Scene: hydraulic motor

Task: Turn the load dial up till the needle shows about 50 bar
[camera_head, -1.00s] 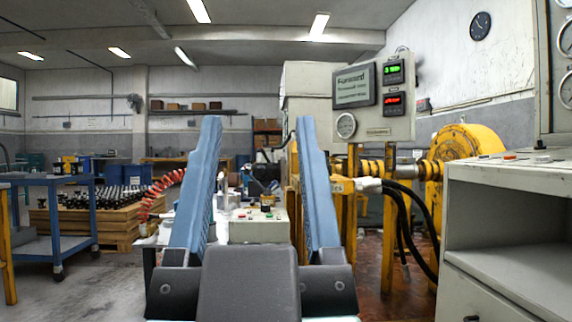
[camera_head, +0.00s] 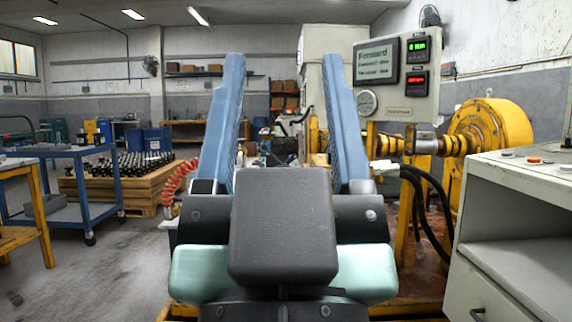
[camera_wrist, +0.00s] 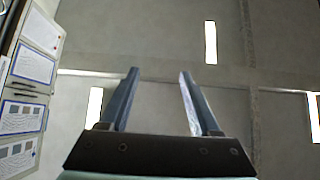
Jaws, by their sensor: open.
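My gripper (camera_head: 287,125) is in the middle of the head view, its two blue fingers upright, wide apart and empty. They also show in the wrist view (camera_wrist: 158,100), pointing at the ceiling. A small round gauge (camera_head: 367,101) sits at the lower left of the grey display panel (camera_head: 405,95), behind and right of the fingers. Its needle is too small to read. The load dial cannot be made out. A grey cabinet (camera_head: 500,215) at the right has small red and orange controls (camera_head: 520,157) on top. My gripper is apart from all of these.
Yellow machine (camera_head: 490,130) and black hoses (camera_head: 412,175) are behind at the right. A blue cart (camera_head: 75,152) and a wooden crate (camera_head: 145,190) stand at the left. The floor between cart and gripper is clear. The wrist view shows ceiling lights (camera_wrist: 210,42) and posted sheets (camera_wrist: 32,62).

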